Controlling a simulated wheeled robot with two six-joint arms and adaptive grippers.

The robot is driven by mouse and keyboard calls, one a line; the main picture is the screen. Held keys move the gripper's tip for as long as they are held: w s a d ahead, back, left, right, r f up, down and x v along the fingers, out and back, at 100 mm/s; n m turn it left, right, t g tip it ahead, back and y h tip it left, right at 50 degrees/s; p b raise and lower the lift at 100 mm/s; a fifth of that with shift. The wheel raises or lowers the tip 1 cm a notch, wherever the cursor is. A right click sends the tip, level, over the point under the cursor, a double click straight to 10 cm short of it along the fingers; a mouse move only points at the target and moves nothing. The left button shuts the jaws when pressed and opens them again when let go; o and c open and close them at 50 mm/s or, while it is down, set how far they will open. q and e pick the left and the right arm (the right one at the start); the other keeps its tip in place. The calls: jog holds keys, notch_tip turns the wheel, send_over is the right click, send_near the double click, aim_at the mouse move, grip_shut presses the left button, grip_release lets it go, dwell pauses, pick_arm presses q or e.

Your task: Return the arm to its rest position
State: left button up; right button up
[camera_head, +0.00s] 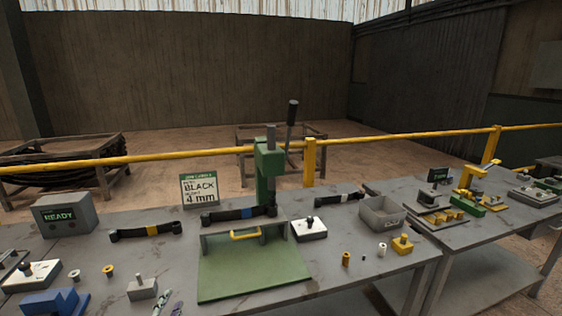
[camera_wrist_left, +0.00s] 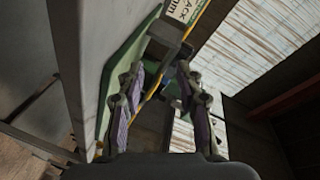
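My left gripper (camera_head: 168,305) shows only by its fingertips at the bottom edge of the head view, left of the green board (camera_head: 250,284). It is just right of a small grey block with a peg (camera_head: 142,289); I cannot tell whether they touch. In the left wrist view the gripper (camera_wrist_left: 161,74) has its two purple-padded fingers apart, with nothing seen held between them. The rest of the left arm is hidden. My right gripper is in neither view.
A grey workbench (camera_head: 336,254) carries a READY box (camera_head: 65,214), a sign (camera_head: 199,190), a green lever press (camera_head: 270,165), black strips with coloured bands (camera_head: 146,232) and a grey bin (camera_head: 382,214). A yellow rail (camera_head: 130,160) runs behind. The space above the bench front is clear.

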pick_arm(q)
jog(key=s+d+f+n+g, duration=0.2)
jog(key=s+n+g, duration=0.2)
jog(key=s, duration=0.4)
jog(key=s+d+f+n+g, duration=0.25)
jog(key=s+g, duration=0.25)
jog(key=s, duration=0.4)
jog(key=s+d+f+n+g, duration=0.2)
jog(key=s+n+g, duration=0.2)
jog(key=s, duration=0.4)
jog(key=s+a+f+g, duration=0.1)
jog(key=a+f, duration=0.1)
jog(key=f, duration=1.1)
jog(key=s+a+f, duration=0.1)
jog(key=f, duration=1.3)
jog(key=s+a+f+g, duration=0.1)
jog(key=s+f, duration=1.5)
jog(key=s, duration=0.2)
jog(key=shift+s+n, duration=0.4)
jog(key=shift+n, duration=0.05)
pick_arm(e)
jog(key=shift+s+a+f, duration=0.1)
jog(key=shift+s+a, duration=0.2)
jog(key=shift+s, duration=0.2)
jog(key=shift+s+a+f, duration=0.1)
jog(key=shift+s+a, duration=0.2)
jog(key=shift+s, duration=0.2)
